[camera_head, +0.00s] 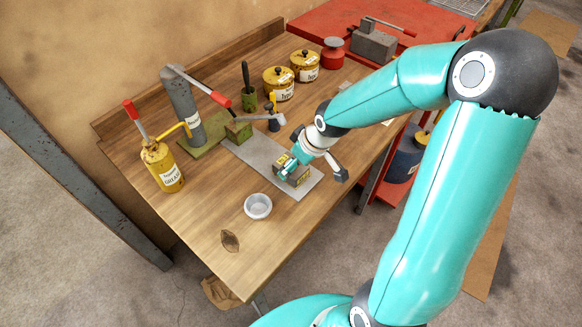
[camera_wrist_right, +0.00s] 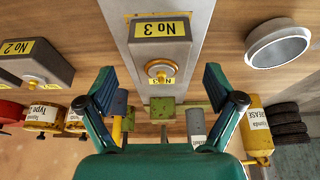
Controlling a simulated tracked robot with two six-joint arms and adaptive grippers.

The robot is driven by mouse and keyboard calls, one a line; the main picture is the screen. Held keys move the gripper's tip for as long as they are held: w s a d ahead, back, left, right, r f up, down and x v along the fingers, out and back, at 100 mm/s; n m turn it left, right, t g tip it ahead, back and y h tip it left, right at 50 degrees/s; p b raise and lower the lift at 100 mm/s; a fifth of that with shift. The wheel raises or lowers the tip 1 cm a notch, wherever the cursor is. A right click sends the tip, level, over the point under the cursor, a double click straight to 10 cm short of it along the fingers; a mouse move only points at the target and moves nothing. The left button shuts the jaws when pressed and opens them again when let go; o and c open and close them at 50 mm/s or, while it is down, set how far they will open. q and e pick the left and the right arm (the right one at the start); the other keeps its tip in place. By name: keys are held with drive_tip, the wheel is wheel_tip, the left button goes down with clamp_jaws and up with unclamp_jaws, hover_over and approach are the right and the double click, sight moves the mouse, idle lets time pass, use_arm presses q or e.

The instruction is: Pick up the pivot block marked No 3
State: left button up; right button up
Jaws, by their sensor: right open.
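The pivot block marked No 3 (camera_wrist_right: 160,50) is a dark block with a yellow label and a round brass-coloured pivot. It sits on a grey metal plate (camera_wrist_right: 199,18) on the wooden bench. My right gripper (camera_wrist_right: 159,78) is open, its two dark fingers spread left and right of the block's line, apart from it. In the head view my right arm reaches in from the right, and the gripper is at a block with yellow marking (camera_head: 301,178), its number unreadable there. A second block, marked No 2 (camera_wrist_right: 38,62), lies left in the wrist view. My left gripper is not in view.
A pale bowl (camera_head: 258,206) stands near the plate. A yellow grease can (camera_head: 163,168), a grey cylinder on a green base (camera_head: 183,108) and yellow tins (camera_head: 278,83) stand further back. The bench's front left (camera_head: 215,215) is clear.

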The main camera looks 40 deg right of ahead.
drive_tip(key=x, duration=0.3)
drive_tip(key=shift+w+a+f, duration=0.1)
drive_tip(key=shift+w+f, duration=0.15)
drive_tip(key=shift+w, duration=0.05)
drive_tip(key=shift+r, duration=0.1)
clamp_jaws()
